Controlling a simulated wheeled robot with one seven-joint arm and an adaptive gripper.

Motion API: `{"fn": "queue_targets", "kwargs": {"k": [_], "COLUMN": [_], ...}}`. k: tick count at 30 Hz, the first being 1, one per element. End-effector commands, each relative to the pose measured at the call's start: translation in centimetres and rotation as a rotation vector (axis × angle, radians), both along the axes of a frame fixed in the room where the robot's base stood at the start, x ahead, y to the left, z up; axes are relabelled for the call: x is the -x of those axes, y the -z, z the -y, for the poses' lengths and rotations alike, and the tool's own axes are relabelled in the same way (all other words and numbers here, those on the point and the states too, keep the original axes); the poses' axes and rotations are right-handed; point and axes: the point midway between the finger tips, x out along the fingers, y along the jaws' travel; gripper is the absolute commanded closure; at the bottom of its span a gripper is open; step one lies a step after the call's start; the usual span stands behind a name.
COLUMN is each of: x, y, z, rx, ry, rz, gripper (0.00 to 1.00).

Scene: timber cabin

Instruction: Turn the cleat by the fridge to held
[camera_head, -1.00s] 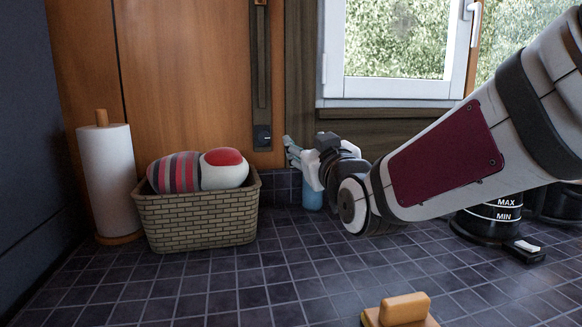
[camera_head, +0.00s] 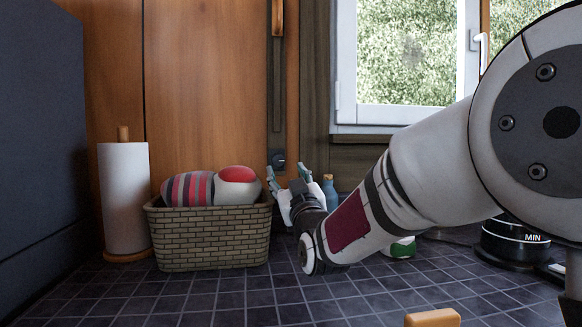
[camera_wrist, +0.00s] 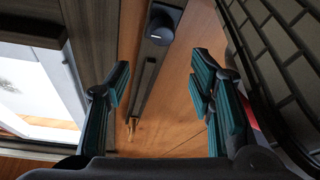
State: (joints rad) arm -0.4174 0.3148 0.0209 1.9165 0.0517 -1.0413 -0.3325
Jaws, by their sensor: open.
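A dark upright strip (camera_head: 277,80) runs down the orange wood panel, with a small dark fitting (camera_head: 278,160) at its foot; this looks like the cleat. In the wrist view the strip (camera_wrist: 150,75) carries a round dark knob (camera_wrist: 160,28) at the top of the picture. Its turned position is hard to read. My gripper (camera_head: 289,178) is open and empty, close in front of the fitting in the head view. In the wrist view its teal-padded fingers (camera_wrist: 160,84) stand apart on either side of the strip, with the knob beyond them, untouched.
A wicker basket (camera_head: 210,240) with a striped cushion-like item (camera_head: 188,188) stands just left of my gripper; its weave fills the wrist view's right edge. A paper roll (camera_head: 125,200) stands further left. A blue bottle (camera_head: 329,190) is behind my gripper. A window (camera_head: 400,60) is right.

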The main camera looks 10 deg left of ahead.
Motion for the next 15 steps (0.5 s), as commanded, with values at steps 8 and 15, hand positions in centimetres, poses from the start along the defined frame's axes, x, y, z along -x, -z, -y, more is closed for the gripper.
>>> {"fn": "queue_targets", "kwargs": {"k": [8,15], "x": [-4.8,-7.2], "y": [-0.4,-1.5], "z": [-1.9,-2.9], "rx": [0.000,0.000], "ry": [0.000,0.000], "rz": [0.001,0.000], "gripper": [0.51,0.51]}}
